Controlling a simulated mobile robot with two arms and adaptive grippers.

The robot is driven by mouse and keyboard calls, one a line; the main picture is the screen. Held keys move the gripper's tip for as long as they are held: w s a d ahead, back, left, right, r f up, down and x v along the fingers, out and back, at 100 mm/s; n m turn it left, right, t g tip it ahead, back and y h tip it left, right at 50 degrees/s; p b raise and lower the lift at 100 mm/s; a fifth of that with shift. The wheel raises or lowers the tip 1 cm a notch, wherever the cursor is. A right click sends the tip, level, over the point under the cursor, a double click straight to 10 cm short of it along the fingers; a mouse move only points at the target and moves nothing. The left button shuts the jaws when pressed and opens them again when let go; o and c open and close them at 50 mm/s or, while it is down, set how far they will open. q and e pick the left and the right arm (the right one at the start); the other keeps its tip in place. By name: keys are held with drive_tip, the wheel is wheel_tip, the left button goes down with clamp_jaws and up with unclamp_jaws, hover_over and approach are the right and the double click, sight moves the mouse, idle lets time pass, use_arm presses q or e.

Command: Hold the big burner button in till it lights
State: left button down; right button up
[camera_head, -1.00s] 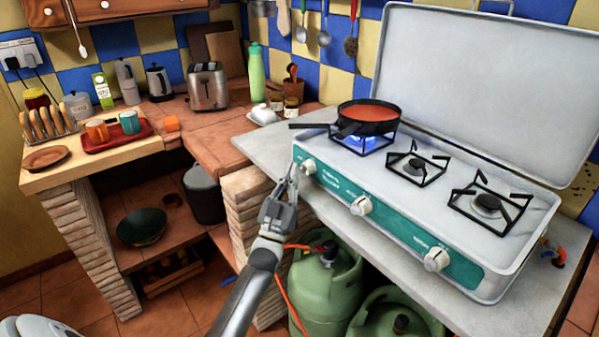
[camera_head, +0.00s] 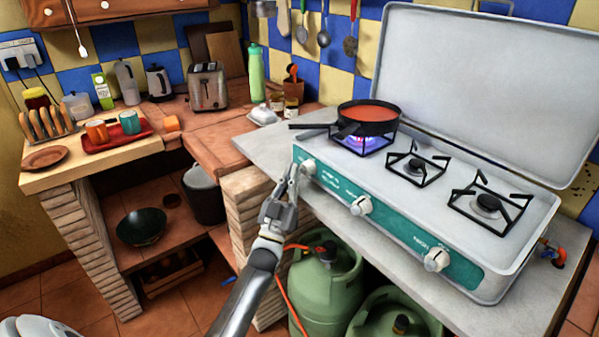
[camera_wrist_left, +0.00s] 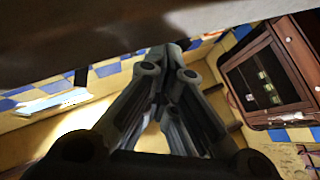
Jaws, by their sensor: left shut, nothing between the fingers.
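The camping stove (camera_head: 520,252) stands on the grey counter with its lid raised. Its teal front panel carries a left knob (camera_head: 309,167), a middle knob (camera_head: 361,205) and a right knob (camera_head: 437,259). A blue-violet flame (camera_head: 362,141) burns at the left burner, under the pan (camera_head: 370,112) of red sauce. My left gripper (camera_head: 293,170) is shut and empty, its tips at the panel's left end just left of the left knob. I cannot tell whether they touch it. The left wrist view shows the closed fingers (camera_wrist_left: 168,85) but no knob. My right gripper is out of view.
Green gas bottles (camera_head: 328,290) with an orange hose stand below the counter. A brick pillar (camera_head: 245,200) is beside my left arm. The middle burner (camera_head: 416,163) and right burner (camera_head: 487,203) are bare. Toaster and bottle stand behind.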

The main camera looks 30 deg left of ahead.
use_arm(q)
drive_tip(key=shift+s, duration=0.15)
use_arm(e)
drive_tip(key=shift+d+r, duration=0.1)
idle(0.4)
use_arm(q)
drive_tip(key=shift+s+a+p, duration=0.25)
drive_tip(key=shift+s+p, duration=0.2)
drive_tip(key=shift+s, duration=0.15)
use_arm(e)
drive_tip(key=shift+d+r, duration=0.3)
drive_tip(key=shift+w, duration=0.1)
